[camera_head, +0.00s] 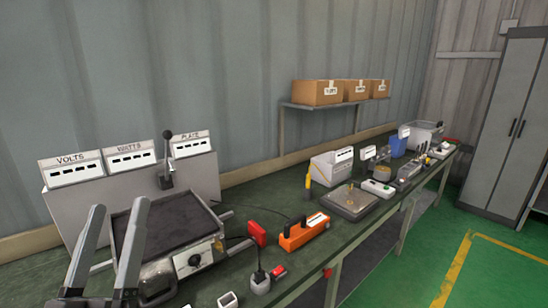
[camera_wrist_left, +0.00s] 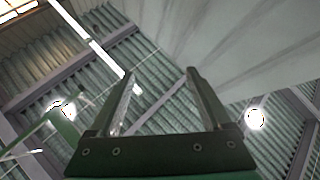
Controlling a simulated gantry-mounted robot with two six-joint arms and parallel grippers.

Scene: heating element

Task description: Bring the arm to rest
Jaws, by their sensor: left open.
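My left gripper (camera_head: 112,246) comes in at the lower left of the head view, its two fingers pointing up and spread apart with nothing between them. It is in front of a dark flat heating plate (camera_head: 165,222) with a control knob on its front. In the left wrist view my left gripper (camera_wrist_left: 160,82) is open and empty, with the ceiling and lamps behind it. My right gripper is not in either view.
Meter boxes labelled VOLTS (camera_head: 72,172), WATTS (camera_head: 131,157) and PLATE (camera_head: 191,144) stand behind the plate. An orange power strip (camera_head: 303,233) and several devices lie along the green bench to the right. Cardboard boxes (camera_head: 317,92) sit on a wall shelf.

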